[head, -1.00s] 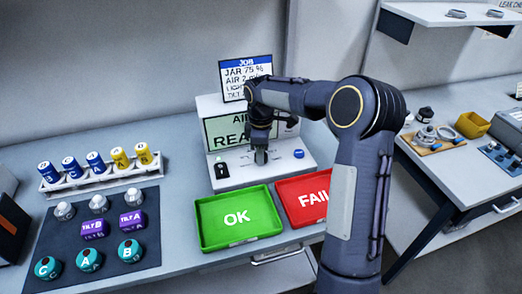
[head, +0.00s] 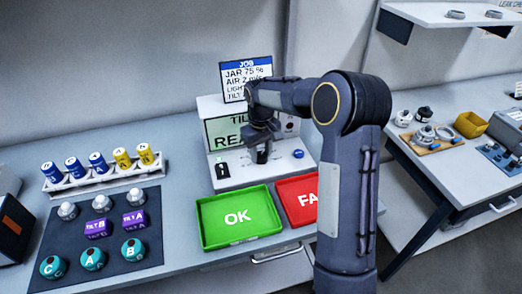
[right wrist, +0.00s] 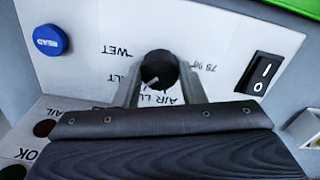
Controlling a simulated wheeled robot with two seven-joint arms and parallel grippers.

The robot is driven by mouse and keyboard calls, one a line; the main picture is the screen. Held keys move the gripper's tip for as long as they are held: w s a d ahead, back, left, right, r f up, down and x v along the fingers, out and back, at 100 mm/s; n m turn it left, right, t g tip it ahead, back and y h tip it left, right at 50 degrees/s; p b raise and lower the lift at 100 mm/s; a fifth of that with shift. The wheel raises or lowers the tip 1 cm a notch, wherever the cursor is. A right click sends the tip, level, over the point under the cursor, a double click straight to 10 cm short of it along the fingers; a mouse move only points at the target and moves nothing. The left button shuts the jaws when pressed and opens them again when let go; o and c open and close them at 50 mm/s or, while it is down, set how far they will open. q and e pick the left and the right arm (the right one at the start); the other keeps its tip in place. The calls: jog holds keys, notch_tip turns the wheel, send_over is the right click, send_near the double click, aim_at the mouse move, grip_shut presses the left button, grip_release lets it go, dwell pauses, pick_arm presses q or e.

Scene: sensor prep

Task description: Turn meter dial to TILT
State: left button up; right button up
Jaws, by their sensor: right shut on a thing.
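The meter (head: 218,108) is a pale box with a green screen (head: 222,130); the screen's top line begins "TIL" and the lower line "REA", the rest hidden by my arm. The black dial (right wrist: 159,66) is on its sloped panel. Its white pointer line points left and slightly down, toward a partly hidden label ending "LT". My right gripper (head: 262,155) is over the panel. In the right wrist view its fingers (right wrist: 165,88) are shut on the dial, one on each side. My left gripper is out of view.
A blue READ button (right wrist: 49,40) and a black rocker switch (right wrist: 263,73) flank the dial. A green OK tray (head: 206,224) and red FAIL tray (head: 296,205) lie in front. A rack (head: 75,184) of cells and a dark mat (head: 70,245) with several parts are at left.

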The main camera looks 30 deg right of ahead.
aim_at(261, 154)
jog(key=shift+m, duration=1.6)
jog(key=o, duration=1)
jog(key=shift+r, duration=0.15)
notch_tip(261, 154, up, 7)
jog(key=shift+r, duration=0.3)
